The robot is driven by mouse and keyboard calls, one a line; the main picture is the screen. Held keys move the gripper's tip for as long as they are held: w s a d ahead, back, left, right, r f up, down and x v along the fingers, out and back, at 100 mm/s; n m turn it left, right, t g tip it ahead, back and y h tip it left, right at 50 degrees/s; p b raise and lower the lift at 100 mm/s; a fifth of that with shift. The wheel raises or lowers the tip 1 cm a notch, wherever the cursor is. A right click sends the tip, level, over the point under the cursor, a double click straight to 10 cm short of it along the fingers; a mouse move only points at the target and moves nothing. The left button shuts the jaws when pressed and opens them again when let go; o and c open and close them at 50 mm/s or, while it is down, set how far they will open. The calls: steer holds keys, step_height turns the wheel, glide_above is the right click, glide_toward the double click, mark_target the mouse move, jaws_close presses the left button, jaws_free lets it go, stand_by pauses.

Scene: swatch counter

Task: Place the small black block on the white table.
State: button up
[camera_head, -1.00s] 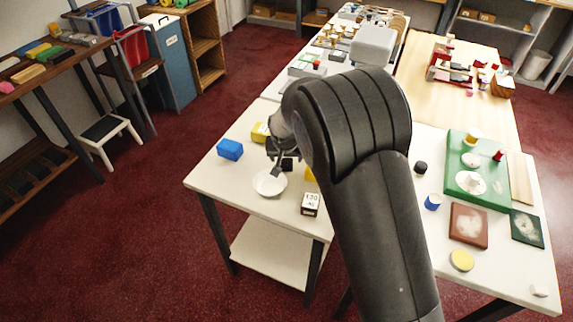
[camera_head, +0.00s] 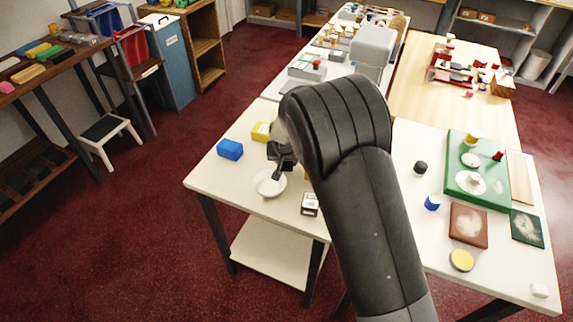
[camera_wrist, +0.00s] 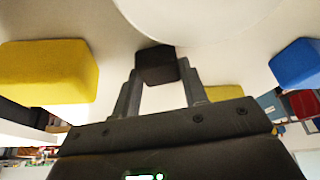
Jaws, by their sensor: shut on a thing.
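The small black block (camera_wrist: 157,65) is between the two fingertips of my gripper (camera_wrist: 157,78) in the wrist view. My gripper is shut on it. In the head view my gripper (camera_head: 279,166) is low over the white table (camera_head: 222,182), at the far edge of a white round dish (camera_head: 269,184). The dish also shows just beyond the block in the wrist view (camera_wrist: 200,18). In the head view the block cannot be made out clearly against the dark gripper. I cannot tell whether the block touches the table.
A blue block (camera_head: 230,149) lies left of my gripper and a yellow block (camera_head: 261,132) behind it. A small labelled box (camera_head: 310,204) stands right of the dish. My arm hides part of the table. The table's front-left part is clear.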

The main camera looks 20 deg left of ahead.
mark_target(286, 163)
steer(key=c, duration=0.3)
steer(key=shift+c, duration=0.2)
steer(key=shift+r, duration=0.1)
steer(key=shift+r, duration=0.6)
step_height(286, 163, up, 3)
steer(key=d+r, duration=0.2)
steer(key=d, duration=0.1)
steer(key=w+d+r, duration=0.1)
steer(key=d+r, duration=0.1)
steer(key=d, duration=0.2)
steer(key=d+r, duration=0.2)
steer(key=d, duration=0.2)
steer(key=shift+w+r, duration=0.1)
steer(key=shift+w, duration=0.1)
steer(key=w+d+m+h, duration=0.1)
steer(key=d+m, duration=0.1)
steer(key=d, duration=0.9)
steer(key=w+d+m+h, duration=0.1)
steer(key=d+m, duration=0.2)
steer(key=d, duration=0.8)
steer(key=w+d+m+h, duration=0.1)
steer(key=w+d+m, duration=0.1)
steer(key=d, duration=0.9)
steer(key=shift+r+m, duration=0.25)
steer(key=shift+m, duration=0.15)
